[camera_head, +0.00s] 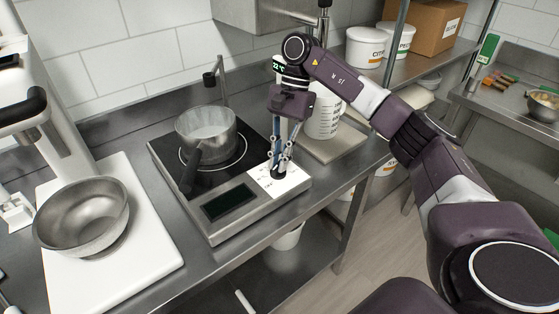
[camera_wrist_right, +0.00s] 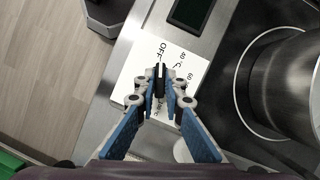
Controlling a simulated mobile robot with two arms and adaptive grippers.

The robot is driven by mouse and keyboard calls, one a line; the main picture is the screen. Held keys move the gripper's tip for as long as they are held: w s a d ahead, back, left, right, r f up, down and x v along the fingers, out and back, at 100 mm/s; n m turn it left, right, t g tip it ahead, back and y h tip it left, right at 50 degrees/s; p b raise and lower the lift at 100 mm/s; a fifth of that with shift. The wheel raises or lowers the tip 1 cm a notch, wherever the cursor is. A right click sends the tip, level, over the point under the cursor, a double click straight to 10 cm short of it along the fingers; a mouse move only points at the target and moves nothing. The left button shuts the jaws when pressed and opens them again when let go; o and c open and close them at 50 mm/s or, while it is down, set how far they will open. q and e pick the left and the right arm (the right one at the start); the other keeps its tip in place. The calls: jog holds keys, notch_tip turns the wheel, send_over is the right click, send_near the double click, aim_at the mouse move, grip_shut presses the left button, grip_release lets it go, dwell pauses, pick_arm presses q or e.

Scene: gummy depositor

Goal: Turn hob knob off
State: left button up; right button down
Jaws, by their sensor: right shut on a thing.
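The hob (camera_head: 210,202) is a steel box with a black glass top on the counter. Its black knob (camera_head: 277,177) sits on a white label plate (camera_head: 293,184) at the hob's front right corner. My right gripper (camera_head: 279,165) reaches down from above and is shut on the knob. In the right wrist view, the fingertips (camera_wrist_right: 161,92) pinch the knob (camera_wrist_right: 160,75) from both sides. A white line shows on the knob, near the printed OFF; several numbers run round to its right. Fingers hide part of the dial. My left gripper is out of view.
A steel saucepan (camera_head: 207,133) stands on the hob with its dark handle toward the front. A metal bowl (camera_head: 82,216) rests on a white board (camera_head: 150,262) at left.

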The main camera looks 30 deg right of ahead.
dwell(0.4)
jog(key=c, duration=2)
grip_release()
jog(key=v, duration=1.2)
jog(key=shift+w, duration=0.1)
